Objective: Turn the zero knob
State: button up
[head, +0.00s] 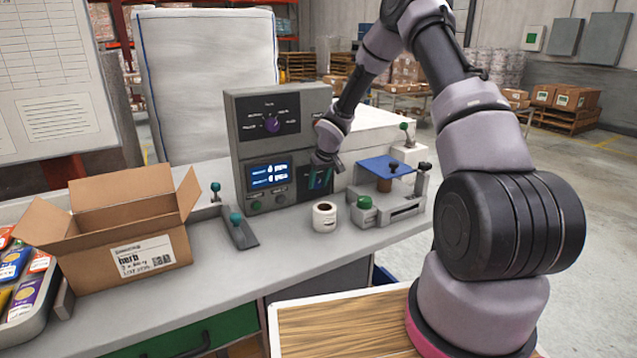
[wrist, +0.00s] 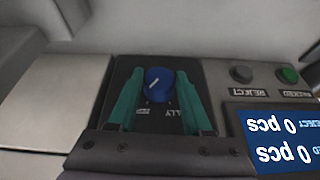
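A round blue knob (wrist: 160,84) with a white pointer line sits on a dark plate (wrist: 128,77) in the wrist view. Its label shows upside down and partly hidden; the letters "ALLY" can be made out. My gripper (wrist: 161,82) has its two teal fingers on either side of this knob, very close to it. Whether they press on it cannot be told. In the head view, my gripper (head: 321,178) is at the lower right of the grey control panel (head: 300,104) and largely hides the blue knob. A purple knob (head: 271,124) is higher on the panel.
A display (wrist: 280,140) and reject and green buttons (wrist: 288,75) lie close beside the knob plate. On the bench, a white roll (head: 324,217), a fixture with a blue plate (head: 386,167), a teal-knobbed lever (head: 238,230) and an open carton (head: 130,245) stand nearby.

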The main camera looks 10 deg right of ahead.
grip_shut()
jog(key=shift+a, duration=0.1)
jog(key=shift+a+h, duration=0.15)
jog(key=shift+h, duration=0.35)
jog(key=shift+s+a+f+n+t+h, duration=0.15)
jog(key=shift+n+t+h, duration=0.2)
jog(key=shift+h, duration=0.45)
jog(key=shift+a+r+n+t+h, duration=0.15)
jog(key=shift+t+h, duration=0.3)
jog(key=shift+h, duration=0.35)
jog(key=h, duration=0.1)
jog(key=t+h, duration=0.1)
jog(key=n+h, duration=0.1)
jog(key=shift+a+f+h, duration=0.1)
jog(key=shift+f+h, duration=0.15)
jog(key=shift+h, duration=0.15)
jog(key=t+h, duration=0.1)
jog(key=h, duration=0.1)
jog(key=n+t+h, duration=0.1)
jog(key=h, duration=0.1)
jog(key=shift+s+f+t, duration=0.1)
jog(key=shift+f+t, duration=0.15)
jog(key=shift+t, duration=0.05)
